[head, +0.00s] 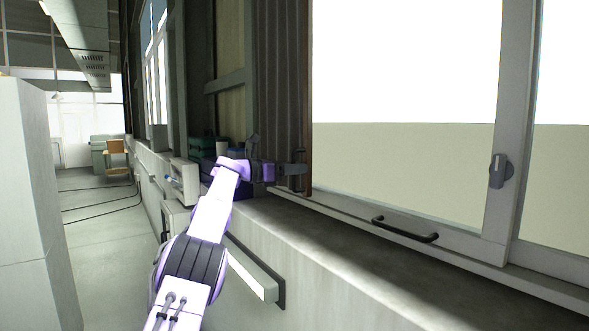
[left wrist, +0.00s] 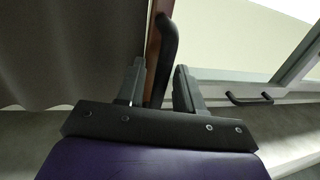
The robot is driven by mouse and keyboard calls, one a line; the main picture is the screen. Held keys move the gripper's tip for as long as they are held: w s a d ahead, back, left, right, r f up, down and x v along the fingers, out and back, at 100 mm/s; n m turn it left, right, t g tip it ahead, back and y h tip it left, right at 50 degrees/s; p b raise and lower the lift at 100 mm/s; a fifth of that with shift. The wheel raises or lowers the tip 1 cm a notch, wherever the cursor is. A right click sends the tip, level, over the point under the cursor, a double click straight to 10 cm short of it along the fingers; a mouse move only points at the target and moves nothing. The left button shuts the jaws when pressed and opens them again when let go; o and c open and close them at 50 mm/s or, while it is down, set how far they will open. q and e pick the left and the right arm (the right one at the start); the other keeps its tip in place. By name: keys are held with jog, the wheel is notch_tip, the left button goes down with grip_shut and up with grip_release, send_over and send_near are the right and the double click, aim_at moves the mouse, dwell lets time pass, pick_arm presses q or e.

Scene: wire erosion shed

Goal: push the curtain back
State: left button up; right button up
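The curtain (head: 280,85) is dark and pleated, gathered at the left part of the window, with a brown edge bar (head: 308,100) on its right side. It fills the left of the left wrist view (left wrist: 65,50). A dark upright handle (left wrist: 166,50) is beside the brown bar. My left gripper (head: 297,170) is at the curtain's lower right edge. In the left wrist view its fingers (left wrist: 159,68) stand apart on either side of the handle, with narrow gaps visible. My right gripper is not in view.
Right of the curtain the window (head: 405,160) is uncovered, with a black pull handle (head: 405,230) low on its frame and a grey latch (head: 499,170). A concrete sill (head: 330,250) runs below. Dark bins (head: 203,150) stand left of the gripper. A pale cabinet (head: 35,200) stands far left.

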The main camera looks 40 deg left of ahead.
pick_arm(q)
jog(key=b+v, duration=0.6)
jog(key=v, duration=0.4)
jog(key=shift+s+b, duration=0.25)
jog(key=shift+b, duration=0.15)
jog(key=shift+a, duration=0.1)
